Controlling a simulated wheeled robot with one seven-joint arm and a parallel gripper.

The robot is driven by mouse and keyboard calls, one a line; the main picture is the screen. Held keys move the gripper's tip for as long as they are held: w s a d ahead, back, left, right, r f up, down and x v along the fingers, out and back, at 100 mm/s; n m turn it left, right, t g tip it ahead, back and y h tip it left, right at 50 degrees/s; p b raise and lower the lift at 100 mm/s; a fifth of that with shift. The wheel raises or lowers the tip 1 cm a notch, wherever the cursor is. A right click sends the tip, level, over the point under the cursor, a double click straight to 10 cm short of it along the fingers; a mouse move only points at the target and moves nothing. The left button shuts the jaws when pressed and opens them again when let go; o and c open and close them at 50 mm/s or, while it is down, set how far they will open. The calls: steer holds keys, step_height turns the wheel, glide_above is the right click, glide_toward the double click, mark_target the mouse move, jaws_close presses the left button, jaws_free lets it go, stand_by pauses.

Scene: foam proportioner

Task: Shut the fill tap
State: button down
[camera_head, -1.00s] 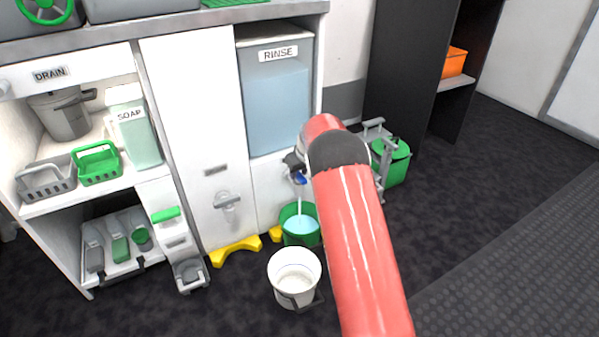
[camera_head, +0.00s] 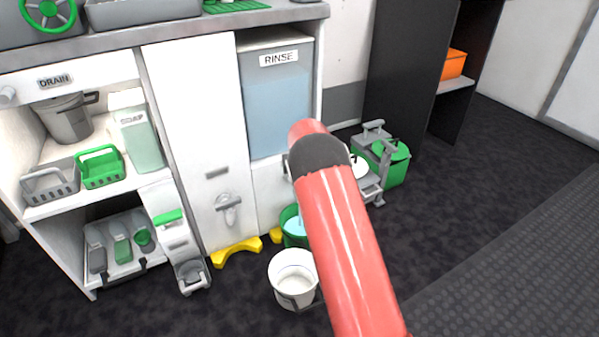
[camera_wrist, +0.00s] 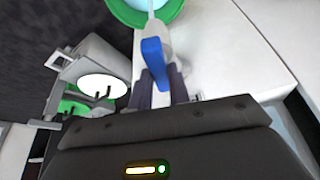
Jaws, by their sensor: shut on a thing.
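The fill tap shows in the wrist view with its blue lever (camera_wrist: 153,56) above a pale spout. My gripper (camera_wrist: 162,84) has its two dark fingers on either side of the lever and is shut on it. A pale stream (camera_wrist: 152,7) seems to run from the spout towards the green bucket (camera_wrist: 125,14). In the head view my red arm hides the tap and most of my gripper. The green bucket (camera_head: 289,228) stands below, partly behind the arm, with pale blue water in it. The RINSE tank (camera_head: 276,100) is above.
A white bucket (camera_head: 292,277) stands on the floor in front of the green one. Yellow floor brackets (camera_head: 237,250) lie by the cabinet foot. A grey frame with a green container (camera_head: 396,163) stands to the right. Open dark floor lies further right.

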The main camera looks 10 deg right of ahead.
steer(key=m, duration=0.2)
steer(key=m+h+p, duration=0.1)
steer(key=m, duration=0.1)
steer(key=m+h+p, duration=0.1)
steer(key=m, duration=0.1)
steer(key=shift+a+g, duration=0.25)
steer(key=shift+g, duration=0.15)
steer(key=m, duration=0.2)
steer(key=m+g+h, duration=0.1)
steer(key=m, duration=0.1)
steer(key=shift+w+m+h, duration=0.15)
steer(key=shift+m+h, duration=0.15)
steer(key=shift+m, duration=0.1)
steer(key=shift+m+g, duration=0.7)
steer(key=shift+m, duration=0.8)
steer(key=c, duration=1.3)
jaws_free()
steer(key=shift+h, duration=0.3)
